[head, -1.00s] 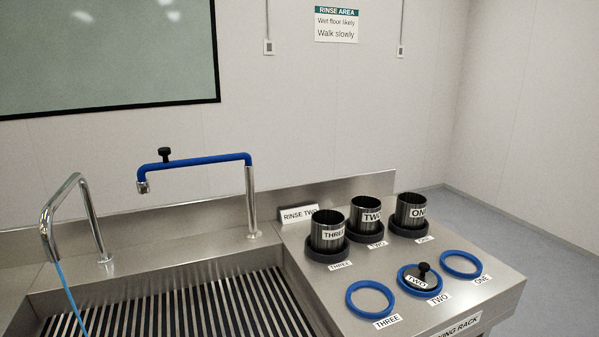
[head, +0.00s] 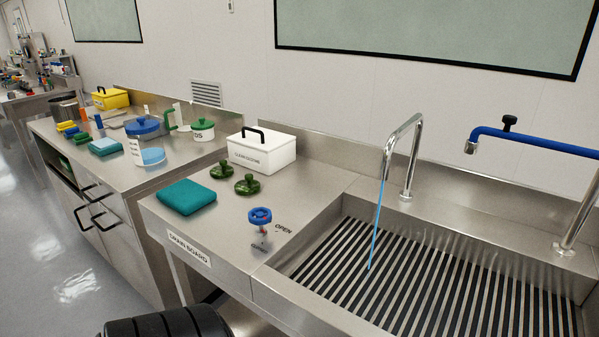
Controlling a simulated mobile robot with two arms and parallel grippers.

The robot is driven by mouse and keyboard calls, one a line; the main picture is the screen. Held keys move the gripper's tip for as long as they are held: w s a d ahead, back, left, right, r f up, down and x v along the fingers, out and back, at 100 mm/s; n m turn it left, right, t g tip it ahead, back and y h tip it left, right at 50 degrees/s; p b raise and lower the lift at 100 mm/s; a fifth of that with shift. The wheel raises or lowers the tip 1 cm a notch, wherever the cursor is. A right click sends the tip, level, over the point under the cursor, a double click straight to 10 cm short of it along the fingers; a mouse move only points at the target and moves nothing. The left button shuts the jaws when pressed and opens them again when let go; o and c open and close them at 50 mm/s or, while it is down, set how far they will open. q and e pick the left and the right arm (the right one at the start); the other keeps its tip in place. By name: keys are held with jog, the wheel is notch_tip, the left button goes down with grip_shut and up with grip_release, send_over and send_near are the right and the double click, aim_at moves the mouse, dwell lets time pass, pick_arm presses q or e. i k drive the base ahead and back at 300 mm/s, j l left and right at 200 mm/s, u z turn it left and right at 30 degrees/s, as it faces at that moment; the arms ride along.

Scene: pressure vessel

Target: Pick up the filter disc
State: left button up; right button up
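I cannot surely pick out the filter disc in the head view. Two dark green round pieces with knobs on top, one farther back (head: 222,170) and one nearer (head: 247,186), sit on the steel drain board (head: 225,222). I cannot tell whether either is the disc. Neither of my grippers is in view.
A teal folded cloth (head: 187,197), a white lidded box (head: 262,151) and a blue handwheel (head: 260,216) are on the drain board. Water runs from a tap (head: 405,150) into the slatted sink (head: 440,270). A cluttered counter (head: 185,160) stands left.

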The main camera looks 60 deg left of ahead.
aim_at(248, 186)
jog(key=u, duration=2.2)
jog(key=j+z, duration=0.1)
